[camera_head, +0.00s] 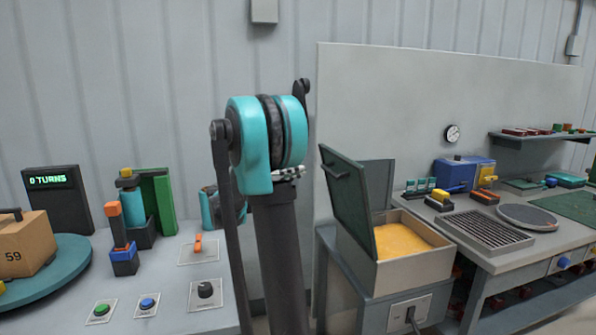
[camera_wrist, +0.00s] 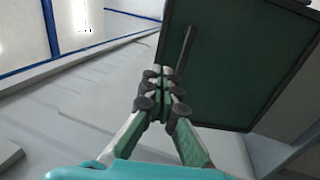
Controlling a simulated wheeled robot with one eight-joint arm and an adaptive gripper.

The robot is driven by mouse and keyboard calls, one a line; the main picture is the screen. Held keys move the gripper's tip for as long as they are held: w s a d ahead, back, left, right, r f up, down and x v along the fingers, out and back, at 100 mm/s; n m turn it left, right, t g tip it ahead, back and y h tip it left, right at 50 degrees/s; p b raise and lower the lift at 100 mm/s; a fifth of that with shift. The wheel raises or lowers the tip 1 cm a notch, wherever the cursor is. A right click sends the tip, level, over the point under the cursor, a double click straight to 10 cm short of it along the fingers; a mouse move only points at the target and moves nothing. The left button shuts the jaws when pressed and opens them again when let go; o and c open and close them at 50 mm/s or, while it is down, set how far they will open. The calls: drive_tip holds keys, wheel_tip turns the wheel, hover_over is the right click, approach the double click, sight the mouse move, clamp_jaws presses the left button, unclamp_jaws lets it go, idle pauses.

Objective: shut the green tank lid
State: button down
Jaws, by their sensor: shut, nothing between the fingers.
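The dark green tank lid (camera_head: 349,205) stands open, tilted up at the left side of a tank. A dark bar handle (camera_head: 336,171) is on its face. The beige tank (camera_head: 420,272) is open and holds yellow-orange contents (camera_head: 400,240). In the wrist view the lid (camera_wrist: 240,75) fills the upper right, with its handle (camera_wrist: 186,50) just beyond my fingertips. My gripper (camera_wrist: 162,78) is shut and empty, overlapping the lid's left edge in that view. I cannot tell whether it touches the lid. In the head view my fingertips cannot be made out.
To the right, a workbench carries a grate (camera_head: 485,232) and a round plate (camera_head: 527,217). A tall grey panel (camera_head: 400,100) stands behind the tank. To the left, a control table (camera_head: 185,300) holds buttons and a teal turntable (camera_head: 62,262) bearing a box (camera_head: 25,245).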

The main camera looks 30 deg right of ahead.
sight(341, 158)
drive_tip(key=x, duration=1.2)
drive_tip(key=shift+s+d+r, duration=0.1)
drive_tip(key=shift+d, duration=0.3)
drive_tip(key=s+d+f+t+y, duration=0.1)
drive_tip(key=s+d+y, duration=0.15)
drive_tip(key=d, duration=0.65)
drive_tip(key=s+d+f+t+y, duration=0.15)
drive_tip(key=d+y, duration=0.25)
drive_tip(key=d, duration=0.6)
drive_tip(key=s+d+f+y, duration=0.1)
drive_tip(key=s+d+y, duration=0.25)
drive_tip(key=d, duration=0.55)
drive_tip(key=s+d+f+y, duration=0.1)
drive_tip(key=d+f+y, duration=0.2)
drive_tip(key=d+f, duration=0.2)
drive_tip(key=s+d+f+t+y, duration=0.1)
drive_tip(key=d+f+y, duration=0.2)
drive_tip(key=f, duration=0.7)
drive_tip(key=s+d+f+t+y, duration=0.1)
drive_tip(key=d+f+y, duration=0.3)
drive_tip(key=d+f, duration=0.3)
drive_tip(key=shift+f+t, duration=0.25)
drive_tip(key=shift+f, duration=0.6)
drive_tip(key=shift+f+y, duration=0.3)
drive_tip(key=shift+f, duration=0.5)
